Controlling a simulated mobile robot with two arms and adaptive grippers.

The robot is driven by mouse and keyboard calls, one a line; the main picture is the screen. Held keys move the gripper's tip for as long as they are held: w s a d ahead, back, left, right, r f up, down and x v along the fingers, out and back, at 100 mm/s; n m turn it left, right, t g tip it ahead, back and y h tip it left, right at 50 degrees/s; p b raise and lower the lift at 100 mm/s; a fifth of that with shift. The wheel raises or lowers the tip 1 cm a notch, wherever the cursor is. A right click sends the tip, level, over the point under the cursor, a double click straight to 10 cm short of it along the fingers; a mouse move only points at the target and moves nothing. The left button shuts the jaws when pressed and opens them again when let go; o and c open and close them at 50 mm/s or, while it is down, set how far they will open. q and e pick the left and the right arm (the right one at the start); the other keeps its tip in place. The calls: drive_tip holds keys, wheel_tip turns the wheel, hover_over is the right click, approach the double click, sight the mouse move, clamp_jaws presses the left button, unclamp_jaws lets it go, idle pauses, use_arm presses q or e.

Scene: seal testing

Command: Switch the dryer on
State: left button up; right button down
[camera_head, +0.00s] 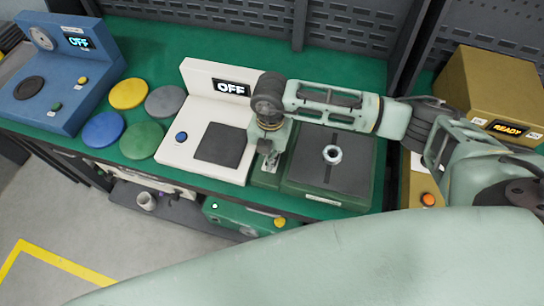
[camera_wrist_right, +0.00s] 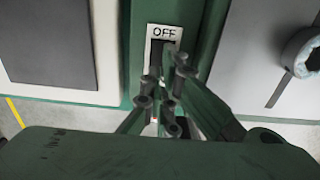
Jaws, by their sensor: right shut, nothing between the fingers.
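A green machine (camera_head: 372,172) with a dark top plate stands at the bench's front, with a pale ring (camera_head: 332,154) on the plate. In the right wrist view, a switch panel (camera_wrist_right: 164,33) marked OFF, with a dark slot, sits on its green strip. My right gripper (camera_head: 266,152) is shut and empty over this strip. Its fingertips (camera_wrist_right: 165,85) cover the lower part of the switch; I cannot tell whether they touch it. A white machine (camera_head: 205,85) and a blue machine (camera_head: 30,85) both display OFF. No label names the dryer. My left gripper is out of view.
Several coloured discs, including a yellow one (camera_head: 128,94), lie between the blue and white machines. A yellow-brown box (camera_head: 490,80) displaying READY stands at right, with an orange button (camera_head: 428,199) near it. Perforated grey panels (camera_head: 230,15) rise behind the green bench.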

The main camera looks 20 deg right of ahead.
drive_tip(key=shift+f+b, duration=0.65)
drive_tip(key=shift+f, duration=0.2)
drive_tip(key=shift+r, duration=0.15)
drive_tip(key=shift+r+p, duration=0.8)
drive_tip(key=shift+r, duration=0.1)
drive_tip(key=shift+r+p, duration=1.65)
drive_tip(key=shift+r, duration=0.85)
